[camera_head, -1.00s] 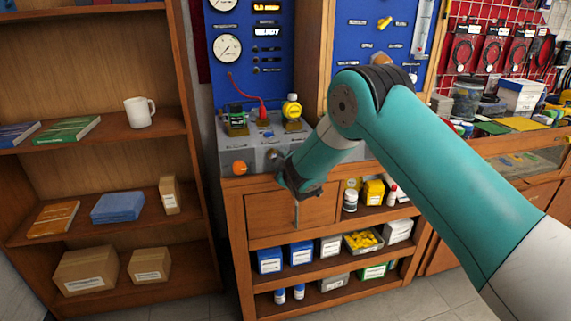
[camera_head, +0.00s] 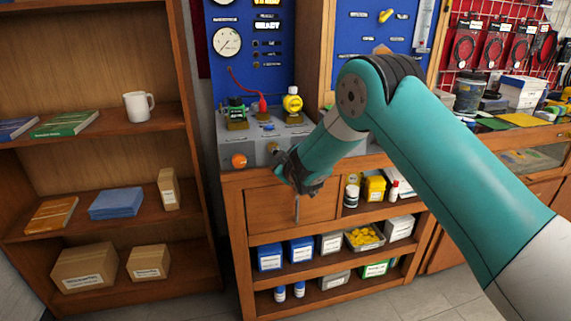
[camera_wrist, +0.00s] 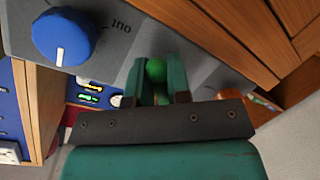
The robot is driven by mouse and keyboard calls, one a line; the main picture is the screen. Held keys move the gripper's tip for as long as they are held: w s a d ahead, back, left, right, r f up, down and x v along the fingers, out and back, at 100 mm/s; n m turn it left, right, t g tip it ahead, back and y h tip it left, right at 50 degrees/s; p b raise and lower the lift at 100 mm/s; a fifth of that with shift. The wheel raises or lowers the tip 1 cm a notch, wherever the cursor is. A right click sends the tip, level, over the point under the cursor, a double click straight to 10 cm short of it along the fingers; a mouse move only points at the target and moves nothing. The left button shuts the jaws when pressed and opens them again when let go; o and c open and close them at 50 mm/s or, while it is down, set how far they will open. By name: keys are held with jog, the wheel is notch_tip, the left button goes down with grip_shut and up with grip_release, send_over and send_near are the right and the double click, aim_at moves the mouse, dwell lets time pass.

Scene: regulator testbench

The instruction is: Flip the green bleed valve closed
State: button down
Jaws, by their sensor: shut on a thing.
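The green bleed valve shows in the wrist view as a round green knob (camera_wrist: 156,70) on the grey bench panel (camera_wrist: 205,62). My gripper (camera_wrist: 157,84) has its two teal fingers on either side of this knob and is shut on it. The valve's base and the angle of its lever are hidden by the fingers. In the head view my gripper (camera_head: 287,166) is at the front face of the grey panel (camera_head: 232,133), and the green knob is hidden behind it.
A large blue knob (camera_wrist: 63,37) with a white mark is beside my gripper in the wrist view. An orange knob (camera_head: 239,160) sits left of my gripper on the panel. A yellow regulator (camera_head: 292,101) and a green one (camera_head: 237,111) stand on top. A wooden drawer (camera_head: 270,211) is below.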

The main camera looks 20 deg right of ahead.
aim_at(270, 160)
jog(key=m+b, duration=0.2)
jog(key=a+f+m+y+b, duration=0.1)
jog(key=m+b, duration=0.1)
jog(key=b, duration=0.1)
jog(key=a+m+y+b, duration=0.1)
jog(key=m+b, duration=0.1)
jog(key=b, duration=0.1)
jog(key=shift+a+f+t, duration=0.2)
jog(key=shift+t, duration=0.1)
jog(key=shift+a+m, duration=0.1)
jog(key=shift+m, duration=0.3)
jog(key=shift+a+r+b, duration=0.1)
jog(key=shift+r+b, duration=0.05)
jog(key=shift+b, duration=0.15)
jog(key=c, duration=1.1)
grip_release()
jog(key=shift+s, duration=0.1)
